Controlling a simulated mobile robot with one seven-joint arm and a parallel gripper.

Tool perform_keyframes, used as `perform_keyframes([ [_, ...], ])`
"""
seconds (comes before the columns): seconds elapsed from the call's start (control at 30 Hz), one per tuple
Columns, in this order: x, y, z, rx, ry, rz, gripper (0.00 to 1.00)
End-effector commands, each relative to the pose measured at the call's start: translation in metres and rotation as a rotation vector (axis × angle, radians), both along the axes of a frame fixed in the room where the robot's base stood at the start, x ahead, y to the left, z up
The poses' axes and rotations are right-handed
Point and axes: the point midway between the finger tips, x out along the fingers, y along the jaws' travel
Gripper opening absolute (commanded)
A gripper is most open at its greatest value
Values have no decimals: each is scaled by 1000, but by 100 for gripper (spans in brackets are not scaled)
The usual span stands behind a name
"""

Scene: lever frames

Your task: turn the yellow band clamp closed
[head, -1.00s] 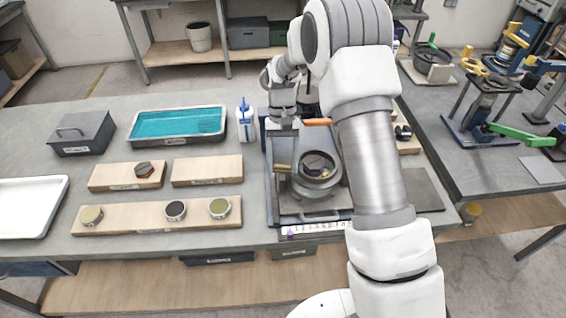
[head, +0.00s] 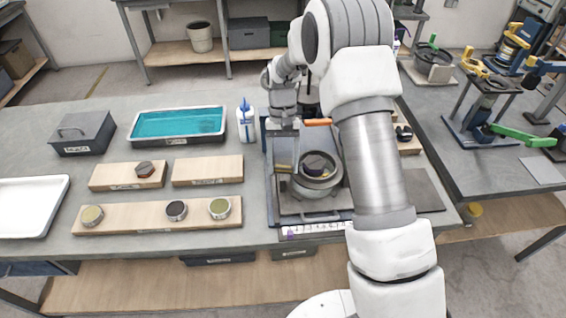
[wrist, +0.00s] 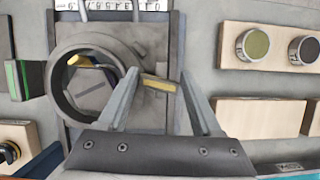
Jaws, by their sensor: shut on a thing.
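The band clamp is a round grey metal ring (head: 318,178) on a plate at the front of the bench; it also shows in the wrist view (wrist: 68,95). Its short yellow lever (wrist: 160,84) sticks out from the ring's side. My gripper (wrist: 160,78) has one finger at each end of the visible yellow piece and is shut on it. In the head view my gripper (head: 283,157) is at the left side of the ring, pointing down. The lever is mostly hidden there. A dark part with some yellow (wrist: 78,62) shows inside the ring.
A printed scale strip (head: 312,230) runs along the plate's front edge. An orange handle (head: 318,122) is behind the ring. Wooden boards (head: 207,170) with round caps, a blue-topped bottle (head: 246,122) and a teal tray (head: 178,123) stand to the left.

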Motion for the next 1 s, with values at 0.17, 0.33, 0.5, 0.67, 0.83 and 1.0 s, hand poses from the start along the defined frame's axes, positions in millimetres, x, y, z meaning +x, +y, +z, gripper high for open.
perform_keyframes([
  [0.17,-1,-3,-4,-5,4,3,11],
  [0.33,-1,-3,-4,-5,5,3,79],
  [0.5,-1,-4,-3,-6,3,0,95],
  [0.67,-1,-5,-3,-8,2,-1,95],
  [0.83,0,-6,-2,-9,2,-3,95],
  [1.0,0,-5,-2,-9,2,-3,95],
])
